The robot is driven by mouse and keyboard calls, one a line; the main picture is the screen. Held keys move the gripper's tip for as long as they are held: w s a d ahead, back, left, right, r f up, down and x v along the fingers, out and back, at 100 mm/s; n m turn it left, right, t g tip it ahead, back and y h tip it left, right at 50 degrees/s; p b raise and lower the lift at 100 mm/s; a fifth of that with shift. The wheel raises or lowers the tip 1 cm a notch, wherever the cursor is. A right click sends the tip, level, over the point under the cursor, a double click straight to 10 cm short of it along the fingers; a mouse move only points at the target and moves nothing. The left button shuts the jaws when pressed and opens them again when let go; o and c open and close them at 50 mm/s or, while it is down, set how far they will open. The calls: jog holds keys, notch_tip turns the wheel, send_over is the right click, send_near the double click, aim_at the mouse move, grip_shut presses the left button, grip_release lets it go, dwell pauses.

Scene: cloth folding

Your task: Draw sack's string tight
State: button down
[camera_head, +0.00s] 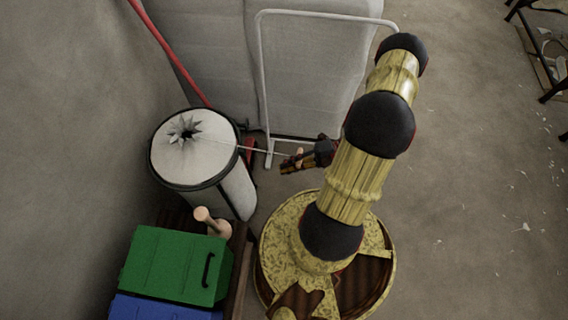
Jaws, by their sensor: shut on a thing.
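The sack (208,158) is a pale, upright cylinder with a dark band around its upper edge. Its top cloth is gathered in pleats around a small dark opening left of the middle. The string (262,150) is a thin pale line, running nearly straight from the sack's right rim to my gripper. My gripper (290,162) is right of the sack, apart from it, and shut on the string. The fingers hide the string's end.
A white metal frame (262,75) and grey upright panels (310,60) stand behind. A red pole (170,52) leans behind the sack. A green box (170,262), a blue box (160,309) and a wooden peg (211,221) are in front. Floor (470,200) at right is mostly clear.

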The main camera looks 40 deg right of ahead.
jog(key=c, duration=1.8)
grip_release()
jog(key=shift+d, duration=0.1)
jog(key=v, duration=1.1)
jog(key=shift+s+d, duration=0.15)
jog(key=shift+d, duration=0.25)
